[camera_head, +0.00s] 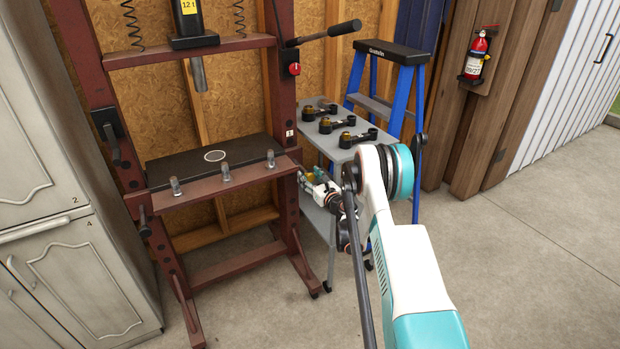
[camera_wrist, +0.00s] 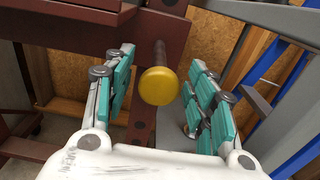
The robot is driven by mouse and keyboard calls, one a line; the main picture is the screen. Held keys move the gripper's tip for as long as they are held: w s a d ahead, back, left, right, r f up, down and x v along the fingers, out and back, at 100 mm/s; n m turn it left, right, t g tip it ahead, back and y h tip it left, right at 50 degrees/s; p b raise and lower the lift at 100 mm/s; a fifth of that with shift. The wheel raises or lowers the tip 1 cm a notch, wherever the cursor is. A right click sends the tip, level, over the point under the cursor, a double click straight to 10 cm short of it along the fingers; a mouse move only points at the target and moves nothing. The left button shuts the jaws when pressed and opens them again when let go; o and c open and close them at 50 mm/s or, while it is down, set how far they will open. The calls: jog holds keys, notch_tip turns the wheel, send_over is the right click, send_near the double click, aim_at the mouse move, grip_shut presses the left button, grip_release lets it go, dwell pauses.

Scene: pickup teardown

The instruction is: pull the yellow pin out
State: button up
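The yellow pin (camera_wrist: 159,86) shows its round yellow head toward me in the wrist view, with a dark shaft running back to the red-brown frame of the press (camera_wrist: 165,30). My gripper (camera_wrist: 160,78) is open, with one teal-padded finger on each side of the pin head. Gaps show between the head and both fingers, and I see no contact. In the head view my gripper (camera_head: 316,187) is beside the right upright of the press (camera_head: 285,190); the pin is too small and covered to make out clearly there.
A grey cart (camera_head: 345,150) with several black parts on top stands just right of the press. A blue stepladder (camera_head: 405,85) is behind it. Grey cabinets (camera_head: 60,200) are at the left. The concrete floor (camera_head: 540,250) at the right is clear.

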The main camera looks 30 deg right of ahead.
jog(key=shift+s, duration=0.1)
jog(key=s, duration=0.7)
jog(key=shift+s, duration=0.15)
jog(key=shift+d, duration=0.1)
dwell(0.4)
jog(key=a+r+n+g+y, duration=0.3)
jog(key=a+r+n, duration=0.9)
jog(key=r, duration=0.5)
jog(key=s+a+r+n+g, duration=0.3)
jog(key=s+a+r+n, duration=0.4)
jog(key=s+a+r, duration=0.4)
jog(key=s+a+r+n+g, duration=0.1)
jog(key=s+a+n, duration=0.25)
jog(key=s, duration=0.35)
jog(key=s+a+n+g, duration=0.25)
jog(key=s+n, duration=0.25)
jog(key=s, duration=0.3)
jog(key=s+d+f+n+h, duration=0.1)
jog(key=s+n, duration=0.3)
jog(key=s, duration=0.4)
jog(key=s+f+n+g+h, duration=0.1)
jog(key=s+n, duration=0.3)
jog(key=s, duration=0.5)
jog(key=shift+s+d+f+h, duration=0.25)
jog(key=shift+d+f+h, duration=0.1)
jog(key=shift+f+h, duration=0.45)
